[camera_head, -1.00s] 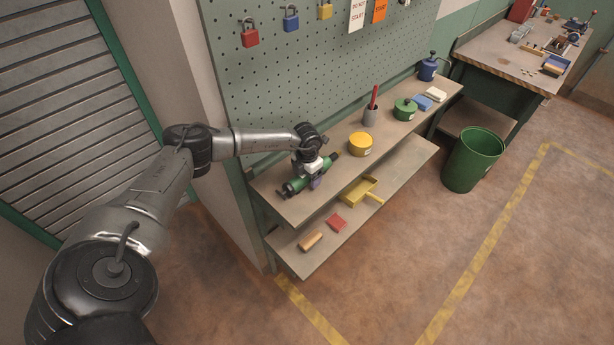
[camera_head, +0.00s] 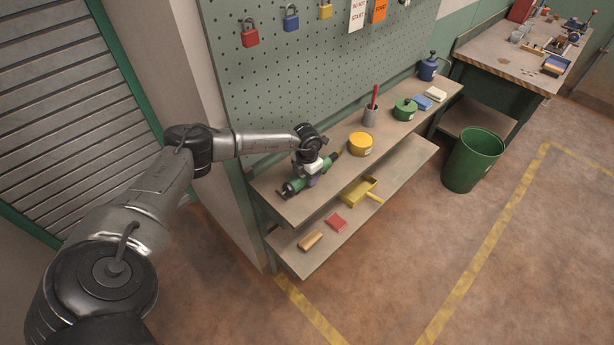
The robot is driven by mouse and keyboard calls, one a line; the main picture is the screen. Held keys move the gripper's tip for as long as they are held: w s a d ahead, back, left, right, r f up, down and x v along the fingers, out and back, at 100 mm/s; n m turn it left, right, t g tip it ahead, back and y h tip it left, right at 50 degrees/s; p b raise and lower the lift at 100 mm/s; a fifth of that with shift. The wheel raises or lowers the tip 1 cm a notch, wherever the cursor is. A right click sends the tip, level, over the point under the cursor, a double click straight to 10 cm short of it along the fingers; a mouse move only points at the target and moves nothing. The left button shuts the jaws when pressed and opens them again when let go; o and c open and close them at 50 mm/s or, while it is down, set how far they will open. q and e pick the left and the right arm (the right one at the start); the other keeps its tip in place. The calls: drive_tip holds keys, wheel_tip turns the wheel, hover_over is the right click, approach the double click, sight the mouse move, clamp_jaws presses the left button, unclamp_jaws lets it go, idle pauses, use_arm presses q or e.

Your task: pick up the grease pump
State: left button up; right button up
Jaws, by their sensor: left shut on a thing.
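The grease pump (camera_head: 294,186), a green cylinder with dark ends, lies level along the left end of the upper shelf board. My left gripper (camera_head: 312,178) is above its middle, pointing down, and is shut on it. The gripper and wrist hide the pump's middle part. Whether the pump touches the board or is just clear of it, I cannot tell. My right gripper is not in view.
The shelf board (camera_head: 302,208) also holds a yellow round tin (camera_head: 360,144), a grey cup (camera_head: 370,117) with a red tool, a green pot (camera_head: 405,110) and a blue can (camera_head: 428,68). A pegboard (camera_head: 300,80) stands behind. A green bin (camera_head: 472,160) stands right.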

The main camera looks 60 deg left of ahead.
use_arm(q)
drive_tip(key=shift+c, duration=0.4)
drive_tip(key=shift+r, duration=0.1)
drive_tip(key=shift+r, duration=0.5)
drive_tip(key=r, duration=0.2)
drive_tip(key=d+r, duration=0.1)
drive_tip(key=shift+r, duration=0.35)
drive_tip(key=d+r, duration=0.6)
drive_tip(key=d, duration=0.4)
drive_tip(key=shift+d, duration=0.3)
drive_tip(key=shift+r, duration=0.1)
drive_tip(key=o, duration=0.7)
clamp_jaws()
